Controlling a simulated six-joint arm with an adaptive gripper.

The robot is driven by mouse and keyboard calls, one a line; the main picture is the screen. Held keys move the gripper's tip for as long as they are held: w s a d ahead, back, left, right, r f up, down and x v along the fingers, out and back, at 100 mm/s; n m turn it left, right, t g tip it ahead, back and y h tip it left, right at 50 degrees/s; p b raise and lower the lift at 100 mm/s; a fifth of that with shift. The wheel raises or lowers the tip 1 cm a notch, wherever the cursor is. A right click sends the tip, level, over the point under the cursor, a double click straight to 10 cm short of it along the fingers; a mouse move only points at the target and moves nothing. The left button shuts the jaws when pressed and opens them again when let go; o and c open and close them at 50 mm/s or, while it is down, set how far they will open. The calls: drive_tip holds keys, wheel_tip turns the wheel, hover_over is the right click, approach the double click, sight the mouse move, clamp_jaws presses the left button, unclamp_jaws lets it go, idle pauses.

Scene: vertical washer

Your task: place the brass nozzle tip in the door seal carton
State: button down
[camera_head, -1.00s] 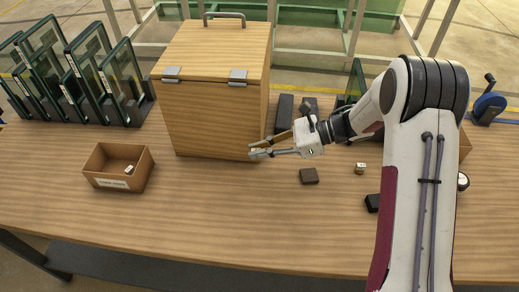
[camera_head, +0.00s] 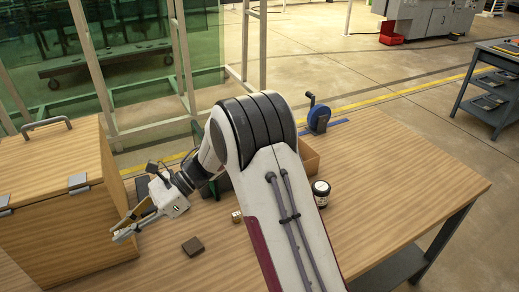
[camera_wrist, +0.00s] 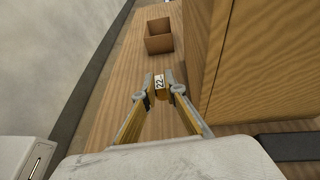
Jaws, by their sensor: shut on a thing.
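My gripper (camera_head: 124,230) is in front of the right side of the wooden cabinet in the head view. In the wrist view my gripper (camera_wrist: 161,83) is shut on a small brownish-gold piece with a white label reading "22" (camera_wrist: 159,83), apparently the brass nozzle tip. Its full shape is hidden by the fingers. An open cardboard carton (camera_wrist: 148,47) stands ahead of the fingertips in the wrist view, apart from them. Its label cannot be read there. Another carton (camera_head: 310,163) is partly hidden behind my arm in the head view.
The wooden cabinet (camera_head: 60,210) stands close beside my gripper. The right table area is clear.

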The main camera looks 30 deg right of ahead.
wheel_tip(320, 180, up, 14)
drive_tip(key=w+d+m+t+h, duration=0.1)
drive_tip(key=w+d+m+t, duration=0.3)
drive_tip(key=d, duration=0.5)
drive_tip(key=w+d+m+t+h, duration=0.1)
drive_tip(key=w+d+m+t, duration=0.15)
drive_tip(key=w+d, duration=0.45)
drive_tip(key=w+d+m+t+h, duration=0.15)
drive_tip(key=w+d+t, duration=0.3)
drive_tip(key=d, duration=0.55)
drive_tip(key=s+d+m+t+h, duration=0.15)
drive_tip(key=d+m+h, duration=0.4)
drive_tip(key=d, duration=1.35)
drive_tip(key=s+d+m+t+h, duration=0.1)
drive_tip(key=d+m+t+h, duration=0.4)
drive_tip(key=d, duration=1.4)
wheel_tip(320, 180, down, 11)
drive_tip(key=g, duration=0.2)
drive_tip(key=shift+f+m+y, duration=0.15)
drive_tip(key=shift+m+y, duration=0.15)
drive_tip(key=shift+m, duration=0.05)
drive_tip(key=shift+f+g, duration=0.1)
drive_tip(key=shift+g, duration=0.15)
wheel_tip(320, 180, down, 6)
